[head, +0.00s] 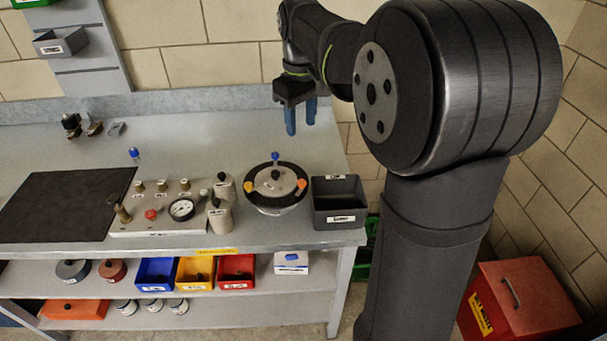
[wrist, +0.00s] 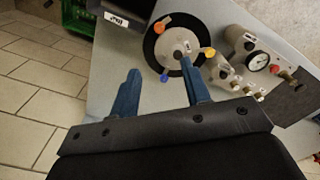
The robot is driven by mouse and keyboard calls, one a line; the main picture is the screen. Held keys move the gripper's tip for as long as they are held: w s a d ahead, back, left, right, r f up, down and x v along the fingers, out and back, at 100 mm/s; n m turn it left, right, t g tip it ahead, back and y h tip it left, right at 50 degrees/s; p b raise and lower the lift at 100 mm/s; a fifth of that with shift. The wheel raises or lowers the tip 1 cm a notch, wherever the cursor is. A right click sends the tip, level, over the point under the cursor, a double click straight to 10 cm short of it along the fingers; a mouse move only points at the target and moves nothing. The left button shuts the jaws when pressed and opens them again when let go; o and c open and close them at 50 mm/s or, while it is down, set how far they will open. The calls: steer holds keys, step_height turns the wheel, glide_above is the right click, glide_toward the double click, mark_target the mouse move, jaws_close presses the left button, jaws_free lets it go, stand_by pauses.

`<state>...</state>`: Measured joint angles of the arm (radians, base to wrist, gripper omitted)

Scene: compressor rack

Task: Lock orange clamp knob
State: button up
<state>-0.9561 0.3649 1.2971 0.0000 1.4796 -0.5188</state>
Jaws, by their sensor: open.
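The orange clamp knob (head: 302,183) is on the right side of a round dark-rimmed vessel lid (head: 275,182), nearest the black bin. It also shows in the wrist view (wrist: 162,22) at the far rim. A blue knob (head: 275,156) sits at the back of the rim and a yellow-orange knob (head: 249,186) at the left. My gripper (head: 301,122) has blue fingers, open and empty, pointing down above the back right of the bench. In the wrist view my gripper (wrist: 159,66) stands apart from the lid, with the blue knob (wrist: 164,76) showing between the fingers.
A black bin (head: 339,218) stands right of the lid. A gauge panel (head: 165,215) with grey cylinders stands left of it. A dark mat (head: 65,205) lies farther left. The bench behind the lid is mostly clear. Coloured bins (head: 236,272) sit on the shelf below.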

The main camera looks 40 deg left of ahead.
steer(key=n, duration=0.2)
glide_toward(302, 182)
step_height(302, 182, down, 8)
steer(key=shift+a+f, duration=0.1)
stand_by(0.3)
steer(key=shift+c, duration=0.2)
jaws_close()
